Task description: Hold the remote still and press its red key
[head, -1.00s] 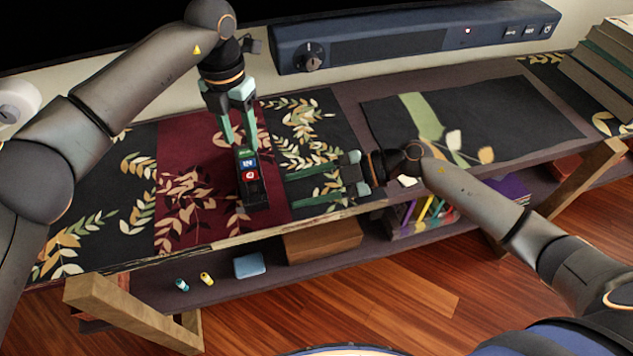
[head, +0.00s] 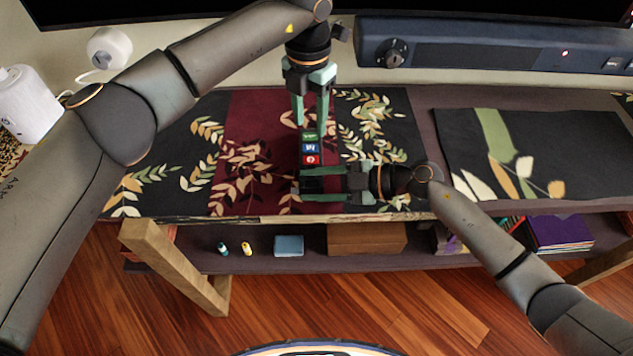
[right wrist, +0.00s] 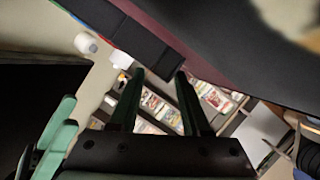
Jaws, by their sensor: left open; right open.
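The remote (head: 311,148) is a dark bar on the dark red part of the cloth, with its long side running away from me. Its green, blue and red keys face up; the red key (head: 312,160) is nearest me. My left gripper (head: 311,124) is open, pointing down at the far end, just beyond the green key. My right gripper (head: 299,187) comes from the right, open, its fingers on either side of the remote's near part; contact is unclear. In the right wrist view a dark bar, seemingly the remote (right wrist: 140,42), lies at the fingertips.
A blue-grey soundbar (head: 480,52) stands behind the cloth. A dark mat (head: 590,150) lies at the right. A white cylinder (head: 28,105) stands at the left. The lower shelf holds a brown box (head: 366,239) and small items. The table's front edge is close to my right gripper.

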